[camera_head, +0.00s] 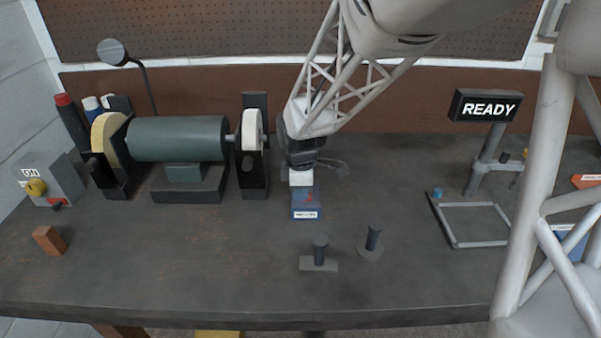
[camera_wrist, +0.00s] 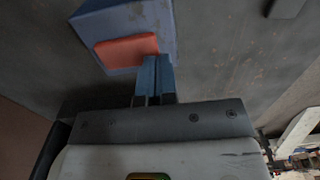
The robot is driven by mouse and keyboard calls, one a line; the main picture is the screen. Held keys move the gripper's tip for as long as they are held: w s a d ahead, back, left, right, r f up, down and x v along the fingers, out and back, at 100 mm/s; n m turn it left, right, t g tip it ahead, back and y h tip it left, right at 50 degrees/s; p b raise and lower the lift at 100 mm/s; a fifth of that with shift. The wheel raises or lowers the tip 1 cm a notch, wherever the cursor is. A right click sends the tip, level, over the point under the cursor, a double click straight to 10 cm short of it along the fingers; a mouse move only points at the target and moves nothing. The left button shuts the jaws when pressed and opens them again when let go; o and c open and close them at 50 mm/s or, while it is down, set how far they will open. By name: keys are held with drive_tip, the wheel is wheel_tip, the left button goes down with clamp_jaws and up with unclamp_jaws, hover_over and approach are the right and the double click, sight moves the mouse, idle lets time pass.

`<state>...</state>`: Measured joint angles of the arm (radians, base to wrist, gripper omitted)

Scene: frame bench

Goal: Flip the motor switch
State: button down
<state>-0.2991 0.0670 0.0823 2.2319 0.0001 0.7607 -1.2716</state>
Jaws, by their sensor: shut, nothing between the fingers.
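A small blue box (camera_head: 306,213) with a white label on its front stands on the bench right of the motor; the label is too small to read. The wrist view shows the blue box (camera_wrist: 97,22) with an orange-red rocker or pad (camera_wrist: 122,50) on it. My gripper (camera_head: 303,189) points down at this box. Its fingers (camera_wrist: 156,62) are shut and empty, with the tips at the pad's edge; I cannot tell if they touch. The green motor (camera_head: 178,139) lies between two wheels.
A brown block (camera_head: 49,240) sits at the front left. Two dark pegs (camera_head: 320,250) (camera_head: 373,238) stand on bases at the front middle. A grey frame (camera_head: 470,226) and a READY sign (camera_head: 486,106) are at the right. The front middle-left bench is clear.

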drive_tip(key=shift+f, duration=0.15)
idle(0.3)
drive_tip(key=shift+s+f+t, duration=0.1)
drive_tip(key=shift+t, duration=0.2)
drive_tip(key=shift+r, duration=0.3)
drive_tip(key=shift+r, duration=0.45)
drive_tip(key=shift+r, duration=0.1)
drive_tip(key=shift+r, duration=0.35)
wheel_tip(320, 180, up, 13)
drive_tip(key=s, duration=0.2)
drive_tip(key=shift+s, duration=0.2)
idle(0.3)
drive_tip(key=shift+d, duration=0.1)
